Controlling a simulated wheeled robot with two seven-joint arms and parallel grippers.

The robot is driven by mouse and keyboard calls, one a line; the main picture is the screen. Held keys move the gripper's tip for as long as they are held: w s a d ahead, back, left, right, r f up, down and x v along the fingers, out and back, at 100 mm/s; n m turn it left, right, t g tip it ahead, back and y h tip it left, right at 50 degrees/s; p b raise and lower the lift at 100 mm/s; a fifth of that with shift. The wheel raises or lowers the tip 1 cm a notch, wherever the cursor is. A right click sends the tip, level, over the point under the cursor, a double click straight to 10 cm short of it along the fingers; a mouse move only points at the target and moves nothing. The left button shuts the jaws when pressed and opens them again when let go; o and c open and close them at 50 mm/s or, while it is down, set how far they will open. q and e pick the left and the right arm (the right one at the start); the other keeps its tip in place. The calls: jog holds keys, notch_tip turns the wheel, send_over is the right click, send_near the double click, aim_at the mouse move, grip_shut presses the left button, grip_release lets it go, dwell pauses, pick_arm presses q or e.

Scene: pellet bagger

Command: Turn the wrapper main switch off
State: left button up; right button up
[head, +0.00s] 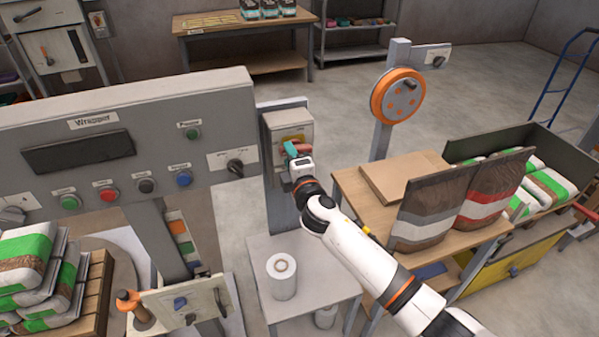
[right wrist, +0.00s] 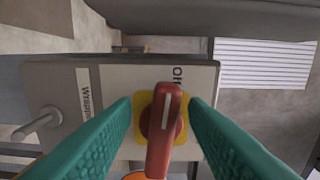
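The wrapper main switch is a red rotary handle (right wrist: 163,130) on a yellow plate (right wrist: 142,103) on a grey box (right wrist: 60,80) marked "Wrapper". In the right wrist view the handle stands nearly upright, slightly tilted, its upper end near a partly hidden "O…" label. The grey box (head: 270,128) also shows in the head view, on a post right of the wrapper panel. My right gripper (right wrist: 160,102) is open, its teal fingers on either side of the handle with visible gaps. In the head view the right gripper (head: 292,152) is at the box front and hides the handle. My left gripper is not in view.
The wrapper panel (head: 130,130) with buttons and a black knob (head: 235,167) is close left of the box. A white roll (head: 282,276) stands on a low table below. A wooden table (head: 365,205) with bags is to the right. A side lever (right wrist: 38,127) sticks out from the box.

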jog(key=b+v, duration=0.1)
jog(key=v, duration=1)
jog(key=shift+d, duration=0.3)
